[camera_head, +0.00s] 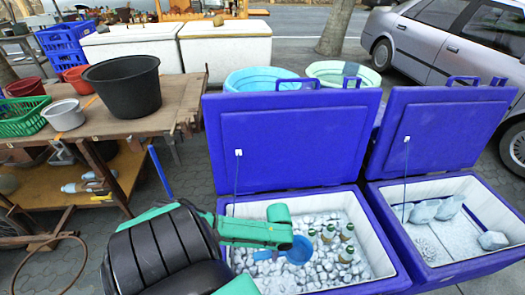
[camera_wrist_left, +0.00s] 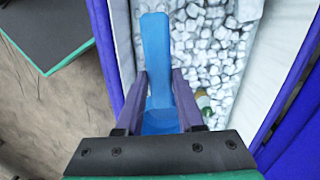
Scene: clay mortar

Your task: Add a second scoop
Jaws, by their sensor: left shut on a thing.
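My left gripper (camera_head: 284,243) reaches over the left blue cooler (camera_head: 375,215) and is shut on a blue scoop (camera_head: 300,250). In the left wrist view the blue scoop (camera_wrist_left: 156,60) is between the two fingers of the gripper (camera_wrist_left: 158,100). The open cooler holds grey-white ice chunks (camera_head: 345,265), also seen in the left wrist view (camera_wrist_left: 210,50). Several green-topped bottles (camera_head: 328,238) stand in the ice to the right of the scoop. I cannot tell whether the scoop touches the ice or carries any. My right gripper is not in view.
A second open blue cooler (camera_head: 455,272) with a few larger ice blocks (camera_head: 450,207) stands at the right. A wooden table (camera_head: 150,112) at the left bears a black tub (camera_head: 125,88), a white pot (camera_head: 63,115) and a green basket (camera_head: 22,118). The raised cooler lid (camera_head: 290,140) stands behind the ice.

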